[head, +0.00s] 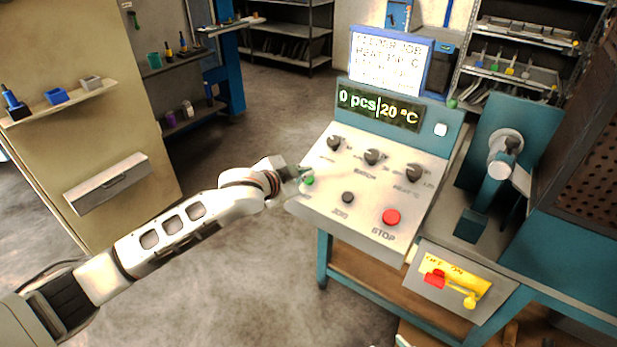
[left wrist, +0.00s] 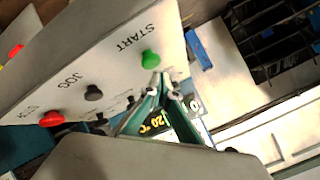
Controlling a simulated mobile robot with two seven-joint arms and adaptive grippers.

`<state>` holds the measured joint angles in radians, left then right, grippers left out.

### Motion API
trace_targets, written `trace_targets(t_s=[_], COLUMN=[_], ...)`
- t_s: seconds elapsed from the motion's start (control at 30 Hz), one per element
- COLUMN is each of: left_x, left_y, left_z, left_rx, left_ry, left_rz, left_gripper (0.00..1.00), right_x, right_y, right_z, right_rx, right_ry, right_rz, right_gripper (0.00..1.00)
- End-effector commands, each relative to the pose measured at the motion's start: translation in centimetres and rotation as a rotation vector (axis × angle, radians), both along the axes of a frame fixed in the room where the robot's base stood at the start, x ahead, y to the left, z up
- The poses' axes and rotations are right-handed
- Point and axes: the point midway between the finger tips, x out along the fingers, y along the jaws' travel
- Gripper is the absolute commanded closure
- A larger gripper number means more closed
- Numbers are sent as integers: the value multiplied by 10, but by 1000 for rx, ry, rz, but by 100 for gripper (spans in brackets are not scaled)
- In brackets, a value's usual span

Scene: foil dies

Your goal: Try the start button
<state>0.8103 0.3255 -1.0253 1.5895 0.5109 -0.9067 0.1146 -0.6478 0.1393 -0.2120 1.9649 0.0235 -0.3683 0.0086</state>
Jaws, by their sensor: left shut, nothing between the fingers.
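The green start button (head: 309,181) sits at the left edge of the sloped control panel (head: 333,215). In the left wrist view the green button (left wrist: 150,59) shows under the word START. My left gripper (head: 304,173) is at the panel's left edge, right by this button. In the left wrist view its shut, empty fingertips (left wrist: 160,81) lie just below the button in the picture. I cannot tell whether they touch it. My right gripper is in neither view.
A black jog button (head: 348,197) and a red stop button (head: 391,217) share the panel's lower row. Three black knobs, one of them the middle knob (head: 373,156), sit above. A press lever (head: 494,185) stands to the right. The floor left of the panel is clear.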

Motion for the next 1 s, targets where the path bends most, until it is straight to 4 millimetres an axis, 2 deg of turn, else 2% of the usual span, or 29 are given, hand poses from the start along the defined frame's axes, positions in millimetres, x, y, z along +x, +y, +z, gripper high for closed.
trace_targets(t_s=[0.27,0.67,0.7,0.8,1.0], left_x=[0,-7,-8,-10,-13], left_y=[1,5,6,8,10], left_z=[4,28,34,43,49], left_rx=[0,-1,-1,-1,0], left_ry=[-1,1,1,0,1], left_rz=[1,0,0,0,1], left_gripper=[100,100,100,100,100], right_x=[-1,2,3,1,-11], right_y=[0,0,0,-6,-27], right_z=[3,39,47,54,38], right_rx=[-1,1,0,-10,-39], right_ry=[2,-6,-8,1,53], right_rz=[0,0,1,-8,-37], right_gripper=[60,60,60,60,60])
